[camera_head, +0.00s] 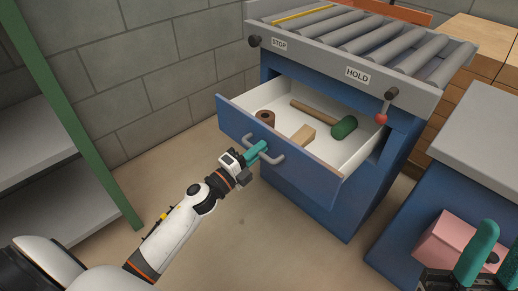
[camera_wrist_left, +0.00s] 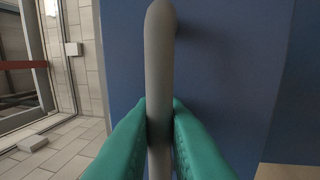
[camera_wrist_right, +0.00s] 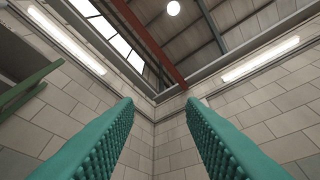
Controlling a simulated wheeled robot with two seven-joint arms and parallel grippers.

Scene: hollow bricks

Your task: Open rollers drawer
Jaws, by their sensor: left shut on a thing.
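The blue rollers drawer (camera_head: 290,165) is pulled out from the blue cabinet under the roller conveyor (camera_head: 370,40). Its white inside shows a brown roll (camera_head: 265,117), a wooden block (camera_head: 303,135) and a green-headed mallet (camera_head: 343,127). My left gripper (camera_head: 260,150) is shut on the grey drawer handle (camera_head: 272,158). In the left wrist view the handle (camera_wrist_left: 160,60) runs upright between the teal fingers (camera_wrist_left: 159,125). My right gripper (camera_head: 482,252) shows in the lower right corner. In the right wrist view its fingers (camera_wrist_right: 160,125) are wide apart with nothing between them.
A grey shelf unit with a green post (camera_head: 75,120) stands at the left. A blue cabinet with a grey top (camera_head: 480,130) and a pink box (camera_head: 458,248) are at the right. The floor before the drawer is clear.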

